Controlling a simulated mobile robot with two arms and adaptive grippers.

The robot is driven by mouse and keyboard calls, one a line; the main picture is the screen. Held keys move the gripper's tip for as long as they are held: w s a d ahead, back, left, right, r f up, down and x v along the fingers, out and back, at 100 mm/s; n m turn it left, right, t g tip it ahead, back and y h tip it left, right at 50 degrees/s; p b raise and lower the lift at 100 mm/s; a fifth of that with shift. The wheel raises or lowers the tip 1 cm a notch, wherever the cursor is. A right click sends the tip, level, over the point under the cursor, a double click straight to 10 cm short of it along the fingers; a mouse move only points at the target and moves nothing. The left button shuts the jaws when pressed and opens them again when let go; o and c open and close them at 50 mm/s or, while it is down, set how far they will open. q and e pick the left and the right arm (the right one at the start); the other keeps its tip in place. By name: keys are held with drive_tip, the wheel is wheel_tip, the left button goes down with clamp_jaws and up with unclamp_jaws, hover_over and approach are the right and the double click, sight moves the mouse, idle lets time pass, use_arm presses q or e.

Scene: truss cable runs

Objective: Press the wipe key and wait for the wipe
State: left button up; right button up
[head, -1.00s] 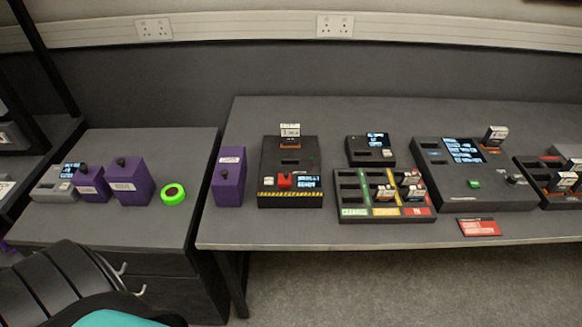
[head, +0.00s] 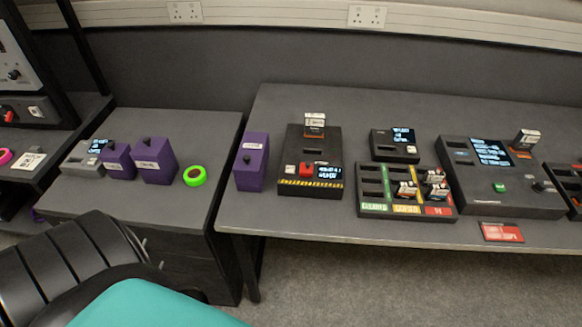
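A black unit (head: 296,150) with a yellow-black striped front edge stands on the long grey table, in the middle of the head view. I cannot read any marking that names the wipe key. Neither of my grippers shows in the view.
A sorting tray (head: 375,208) with green, yellow and red strips holds several cartridges. A small display unit (head: 395,158) and a larger console (head: 485,205) stand nearby. Purple boxes (head: 252,180) and green tape (head: 194,176) stand left. A chair (head: 80,260) blocks the lower left.

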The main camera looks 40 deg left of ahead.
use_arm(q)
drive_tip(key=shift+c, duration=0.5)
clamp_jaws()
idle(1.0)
